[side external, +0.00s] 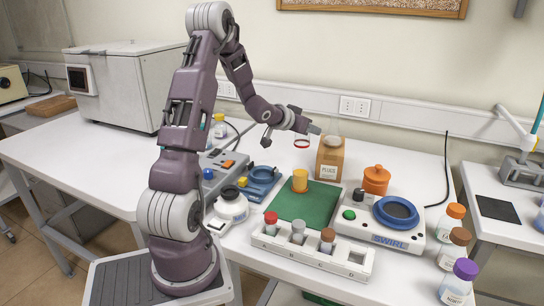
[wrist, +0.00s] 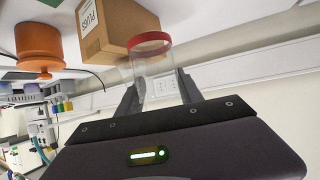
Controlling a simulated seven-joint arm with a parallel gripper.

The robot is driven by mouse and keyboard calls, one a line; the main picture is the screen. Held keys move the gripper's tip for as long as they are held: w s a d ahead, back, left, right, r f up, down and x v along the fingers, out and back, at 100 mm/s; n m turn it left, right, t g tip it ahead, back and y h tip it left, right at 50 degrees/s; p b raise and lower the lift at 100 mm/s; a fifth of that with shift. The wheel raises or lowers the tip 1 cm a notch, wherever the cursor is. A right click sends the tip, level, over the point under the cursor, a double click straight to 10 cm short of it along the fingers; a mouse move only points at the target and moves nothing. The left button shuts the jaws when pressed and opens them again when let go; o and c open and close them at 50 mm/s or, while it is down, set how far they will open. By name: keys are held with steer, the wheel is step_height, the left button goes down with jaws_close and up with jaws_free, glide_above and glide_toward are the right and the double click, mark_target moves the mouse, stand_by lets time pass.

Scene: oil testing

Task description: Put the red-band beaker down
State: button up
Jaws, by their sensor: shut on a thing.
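The red-band beaker (wrist: 153,68) is clear glass with a red band round one end. My gripper (wrist: 160,92) is shut on it, fingers on both sides of the glass in the wrist view. In the side view my gripper (side external: 311,130) is up in the air beyond the green mat, and the red band (side external: 301,143) shows just below it. The banded end points downward there; the clear glass is hard to make out, so its exact tilt is unclear. The beaker appears clear of the table.
A brown PLUGS box (side external: 330,160) stands close below and right of the beaker. A green mat (side external: 305,206) bears a yellow cup (side external: 300,181). An orange lidded pot (side external: 376,180), the SWIRL device (side external: 385,232) and a white rack (side external: 312,252) of vials stand around it.

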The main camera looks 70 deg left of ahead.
steer(key=s+a+f+n+g+y, duration=0.1)
steer(key=s+a+n+g+y, duration=0.3)
steer(key=a, duration=0.6)
steer(key=s+a+n+g+y, duration=0.2)
steer(key=a+n+g, duration=0.3)
steer(key=a, duration=0.4)
steer(key=shift+n+t, duration=0.3)
steer(key=shift+n, duration=0.3)
steer(key=f, duration=1)
steer(key=shift+s+a, duration=0.2)
steer(key=o, duration=1.4)
steer(key=shift+f, duration=0.15)
